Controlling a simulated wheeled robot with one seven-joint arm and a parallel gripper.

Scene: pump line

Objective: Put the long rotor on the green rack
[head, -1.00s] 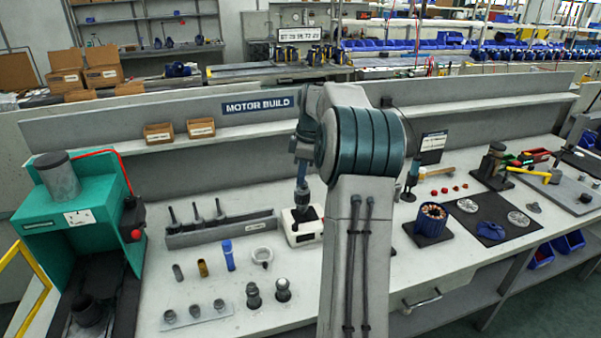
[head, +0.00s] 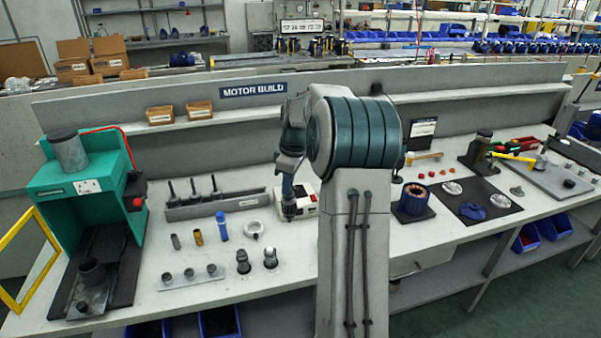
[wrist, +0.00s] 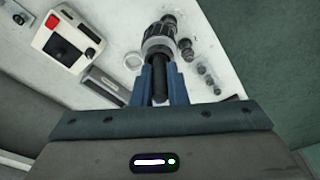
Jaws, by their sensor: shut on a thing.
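My gripper (wrist: 160,85) is shut on a rotor (wrist: 158,42), with its blue fingers around the dark shaft and the ribbed grey body beyond the fingertips. In the head view my gripper (head: 289,214) points down over the bench, in front of the white box; the rotor cannot be made out there. A grey rack (head: 215,205) with upright dark pins stands left of the gripper. I cannot make out a green rack for certain; the large green thing is a press-like machine (head: 85,190) at the left.
The white box (head: 308,203) with a red button is close by. Two dark knobbed parts (head: 257,261), a white ring (head: 253,229), a blue cylinder (head: 221,226) and a strip of caps (head: 190,277) stand at the bench front. A copper-wound stator (head: 413,199) stands right of my arm.

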